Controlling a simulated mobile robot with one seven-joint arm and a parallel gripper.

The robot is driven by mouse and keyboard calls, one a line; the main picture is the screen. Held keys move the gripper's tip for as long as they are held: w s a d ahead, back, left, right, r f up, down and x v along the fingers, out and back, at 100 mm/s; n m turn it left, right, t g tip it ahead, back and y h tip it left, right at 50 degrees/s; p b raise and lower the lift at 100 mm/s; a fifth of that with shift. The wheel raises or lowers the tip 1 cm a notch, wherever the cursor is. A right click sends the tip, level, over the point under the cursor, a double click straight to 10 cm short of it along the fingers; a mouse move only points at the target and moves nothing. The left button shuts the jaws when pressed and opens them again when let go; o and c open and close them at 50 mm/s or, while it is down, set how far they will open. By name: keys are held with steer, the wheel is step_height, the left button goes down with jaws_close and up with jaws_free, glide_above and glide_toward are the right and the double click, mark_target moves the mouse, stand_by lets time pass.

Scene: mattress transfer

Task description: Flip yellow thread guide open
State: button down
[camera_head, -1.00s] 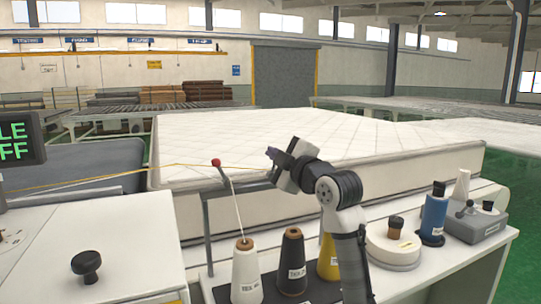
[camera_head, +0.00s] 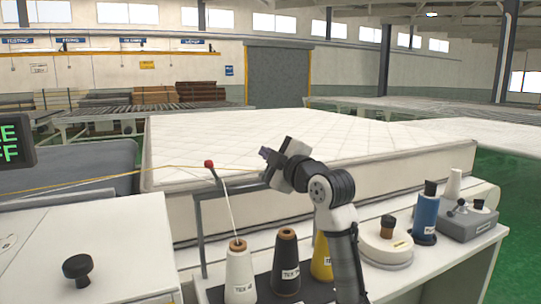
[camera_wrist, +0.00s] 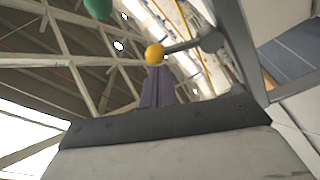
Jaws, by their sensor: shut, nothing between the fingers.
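The yellow thread guide shows in the wrist view as a yellow ball (camera_wrist: 154,54) on the end of a short grey lever, which joins a grey metal post. My gripper (camera_wrist: 157,84) is shut and empty. Its purple-grey fingertips point at the yellow ball and appear just below it in the picture; I cannot tell whether they touch. In the head view my gripper (camera_head: 263,153) is raised above the rail over the thread cones, and I cannot make out the yellow ball there.
A red-tipped guide (camera_head: 209,164) stands left of my gripper, with thread running to a white cone (camera_head: 240,278). A green ball (camera_wrist: 98,8) is at the wrist view's top. A dark cone (camera_head: 286,265), yellow cone (camera_head: 321,257) and blue spool (camera_head: 425,220) stand below. A mattress (camera_head: 300,145) lies behind.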

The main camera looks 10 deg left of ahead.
steer(key=s+d+r+b, duration=0.1)
steer(key=s+d, duration=0.3)
steer(key=s, duration=0.4)
steer(key=shift+s, duration=0.3)
steer(key=shift+d, duration=0.1)
steer(key=shift+d, duration=0.1)
